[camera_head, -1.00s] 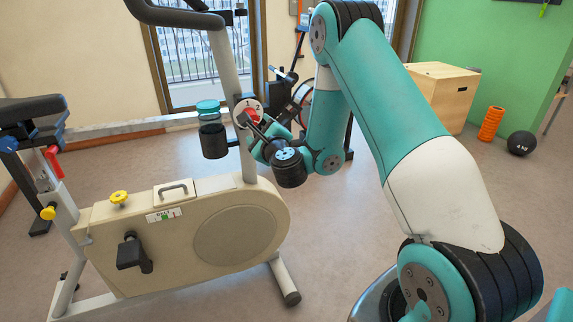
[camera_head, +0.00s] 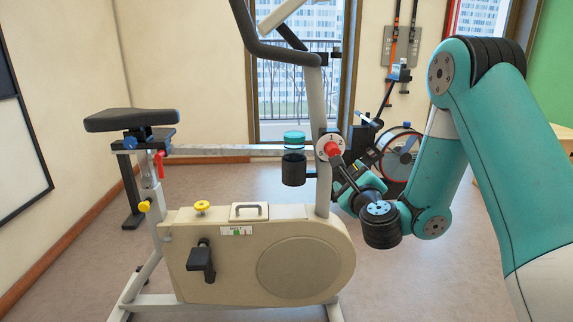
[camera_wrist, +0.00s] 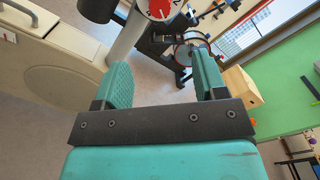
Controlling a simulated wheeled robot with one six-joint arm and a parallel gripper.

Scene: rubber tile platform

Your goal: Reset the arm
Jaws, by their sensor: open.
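My gripper (camera_head: 343,180) is by the exercise bike's post in the head view, just below and right of the round white dial with a red knob (camera_head: 331,149). In the wrist view my gripper (camera_wrist: 163,84) shows two teal finger pads spread wide with nothing between them. The red knob (camera_wrist: 158,9) is at the top edge of that view, beyond the fingertips. My teal arm comes in from the right of the head view, bent down toward the bike. Whether a fingertip touches the dial is hard to tell.
The cream exercise bike (camera_head: 225,265) fills the middle left, with its black seat (camera_head: 130,119) and a bottle with a teal lid (camera_head: 294,160) in a holder on its post. A wheeled machine (camera_head: 398,152) stands behind my gripper. Floor is open at the far left.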

